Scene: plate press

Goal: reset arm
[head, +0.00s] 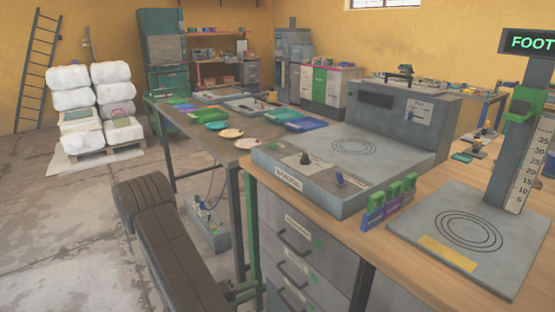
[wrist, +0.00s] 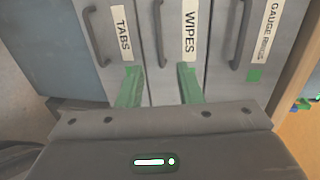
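My gripper (wrist: 159,84) shows in the wrist view with its two green fingers apart and nothing between them. It faces the fronts of a grey drawer unit, with the fingers in front of the drawers labelled TABS (wrist: 105,50) and WIPES (wrist: 175,55). I cannot tell whether the fingertips touch the drawers. In the head view my dark arm reaches down the lower left, beside the drawer unit (head: 301,228). The gripper is hard to make out there.
A grey plate press (head: 290,165) stands on the wooden bench above the drawers. A stand (head: 425,235) with a height scale is at right, with small coloured blocks (head: 388,205) between. A long table (head: 215,140) holds trays and plates. Open floor (head: 70,220) lies at left.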

